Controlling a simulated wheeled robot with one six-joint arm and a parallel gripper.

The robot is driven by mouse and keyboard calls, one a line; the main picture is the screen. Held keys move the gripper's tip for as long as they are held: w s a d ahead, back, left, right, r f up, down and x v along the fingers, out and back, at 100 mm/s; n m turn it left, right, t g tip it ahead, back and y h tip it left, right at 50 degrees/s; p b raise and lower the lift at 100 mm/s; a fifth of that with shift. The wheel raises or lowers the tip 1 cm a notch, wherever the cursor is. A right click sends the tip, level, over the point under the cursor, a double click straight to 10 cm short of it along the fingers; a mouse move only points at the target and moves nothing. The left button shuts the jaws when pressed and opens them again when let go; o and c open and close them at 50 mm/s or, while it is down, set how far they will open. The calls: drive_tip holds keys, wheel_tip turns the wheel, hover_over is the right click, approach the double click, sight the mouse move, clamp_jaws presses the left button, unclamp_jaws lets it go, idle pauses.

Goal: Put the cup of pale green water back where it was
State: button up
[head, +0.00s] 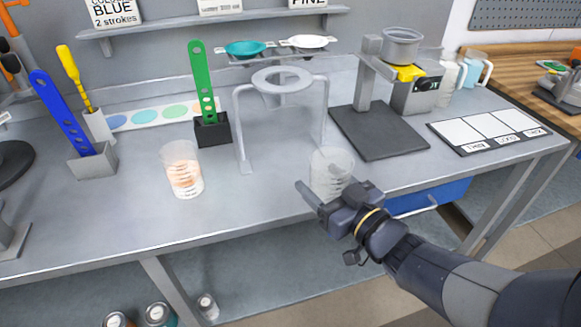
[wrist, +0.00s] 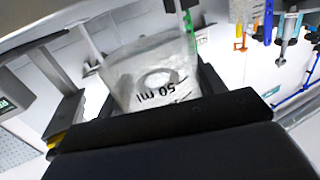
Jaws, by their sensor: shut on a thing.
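A clear, whitish cup (head: 331,168) with measuring marks is between the fingers of my gripper (head: 332,193), which is shut on it. It is near the front edge of the bench, in front of the ring stand. In the wrist view the cup (wrist: 150,75) fills the space between the fingers and shows a "50 ml" mark. Its contents look nearly colourless, so I cannot make out pale green. I cannot tell whether its base touches the bench. My gripper hides its lower right side.
A cup of pale orange liquid (head: 183,172) stands to the left. A green slotted paddle (head: 200,75) and a blue one (head: 62,115) stand in holders. A three-panel card mat (head: 462,142) lies right. Front bench between the cups is clear.

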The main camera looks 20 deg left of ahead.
drive_tip(key=x, duration=0.9)
drive_tip(key=shift+w+a, duration=0.25)
drive_tip(key=f, duration=0.2)
drive_tip(key=shift+w+a+f, duration=0.35)
drive_tip(key=shift+a+f, duration=0.05)
drive_tip(key=shift+f, duration=0.35)
drive_tip(key=shift+f+b, duration=0.2)
drive_tip(key=shift+b, duration=0.2)
drive_tip(key=o, duration=1)
